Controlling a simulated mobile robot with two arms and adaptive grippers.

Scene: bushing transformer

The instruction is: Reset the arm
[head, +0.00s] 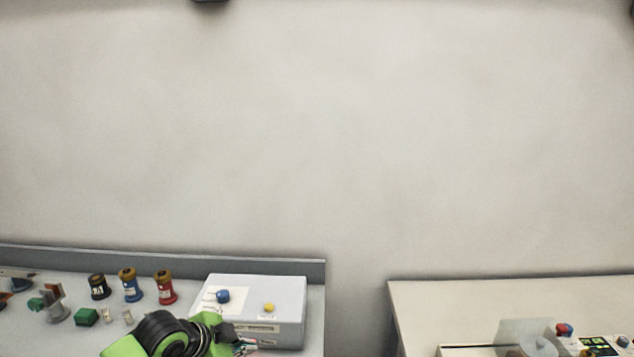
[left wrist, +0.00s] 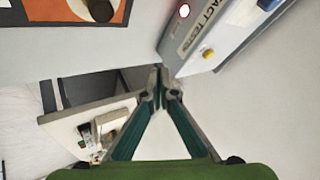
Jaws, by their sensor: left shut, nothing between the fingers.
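My left arm, green and black, comes in at the bottom of the head view, in front of a white box. My left gripper (left wrist: 158,76) shows clearly in the left wrist view. Its two teal fingers meet at the tips, shut and empty. In the head view the gripper is small and partly hidden by the arm's black joint. My right gripper is in neither view.
The white box (head: 262,295) with a blue and a yellow knob stands on the left bench. Black, blue (head: 130,285) and red (head: 165,287) spools stand left of it. A second bench (head: 430,312) with equipment is at right. A gap separates the benches.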

